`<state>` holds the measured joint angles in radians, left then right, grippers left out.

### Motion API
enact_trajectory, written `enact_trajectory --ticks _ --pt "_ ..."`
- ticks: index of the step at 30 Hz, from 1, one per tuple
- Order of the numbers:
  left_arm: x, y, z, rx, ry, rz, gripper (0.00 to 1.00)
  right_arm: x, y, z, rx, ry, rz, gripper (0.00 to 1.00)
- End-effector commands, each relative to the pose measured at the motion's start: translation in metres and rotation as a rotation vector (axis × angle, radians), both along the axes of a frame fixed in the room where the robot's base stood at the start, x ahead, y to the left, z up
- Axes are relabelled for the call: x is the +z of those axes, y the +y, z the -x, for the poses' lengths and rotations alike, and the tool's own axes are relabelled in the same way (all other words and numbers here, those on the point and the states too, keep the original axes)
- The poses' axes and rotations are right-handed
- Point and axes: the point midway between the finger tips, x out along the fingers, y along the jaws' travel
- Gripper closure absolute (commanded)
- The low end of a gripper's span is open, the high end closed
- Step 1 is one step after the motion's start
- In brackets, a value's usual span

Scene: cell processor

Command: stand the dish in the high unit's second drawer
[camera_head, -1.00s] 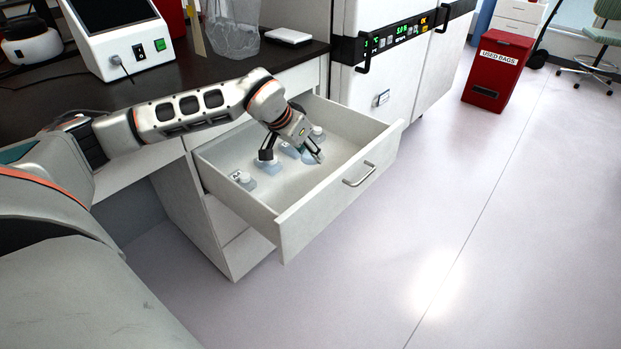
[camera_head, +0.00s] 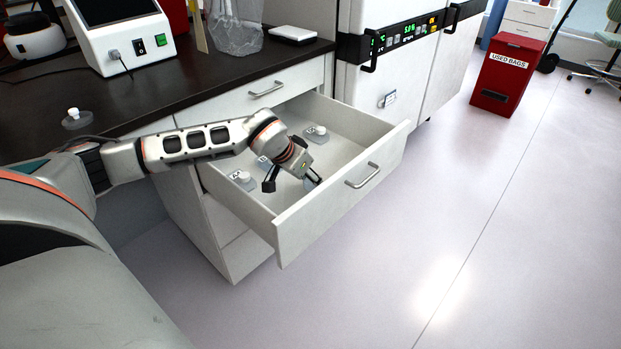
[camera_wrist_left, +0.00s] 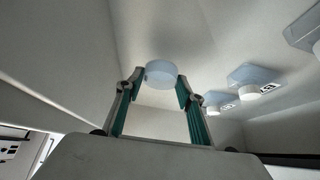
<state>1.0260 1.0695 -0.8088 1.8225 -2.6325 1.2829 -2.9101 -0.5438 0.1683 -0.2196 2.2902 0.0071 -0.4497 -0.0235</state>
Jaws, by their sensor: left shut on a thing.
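The second drawer (camera_head: 335,205) of the white unit is pulled open below a closed top drawer. My left gripper (camera_head: 292,185) reaches down inside it, near the front panel. In the left wrist view, its fingers (camera_wrist_left: 160,88) are shut on a pale round piece (camera_wrist_left: 160,73), which I take for the dish's top. The rest of the dish is hidden, and I cannot tell whether it touches the drawer floor. Similar pieces with white knobs and labels stand in the drawer: a left one (camera_head: 242,179), a middle one (camera_head: 263,161) and a back one (camera_head: 317,133). My right gripper is not in view.
Another white-knobbed piece (camera_head: 76,119) stands on the dark counter (camera_head: 190,90). A screen device (camera_head: 122,40), a clear bag container (camera_head: 236,28) and a white appliance (camera_head: 400,75) stand behind. The red bin (camera_head: 507,75) is far right. The floor ahead is clear.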

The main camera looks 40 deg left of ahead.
Motion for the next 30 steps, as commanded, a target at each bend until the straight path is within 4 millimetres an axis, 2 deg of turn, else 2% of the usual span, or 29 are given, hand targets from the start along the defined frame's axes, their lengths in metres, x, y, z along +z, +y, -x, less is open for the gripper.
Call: enact_trajectory --ticks 16,17,18,30 --pt "-0.013 0.0 0.0 0.0 0.001 0.0 1.0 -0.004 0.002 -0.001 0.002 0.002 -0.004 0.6" --pt "-0.013 0.0 0.0 0.0 0.001 0.0 0.58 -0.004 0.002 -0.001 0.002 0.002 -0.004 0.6" --pt "-0.012 0.0 0.0 0.0 0.001 0.0 0.47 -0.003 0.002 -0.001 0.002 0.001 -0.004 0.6" --pt "-0.009 0.0 0.0 0.0 0.0 0.0 0.46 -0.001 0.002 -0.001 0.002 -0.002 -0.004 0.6"
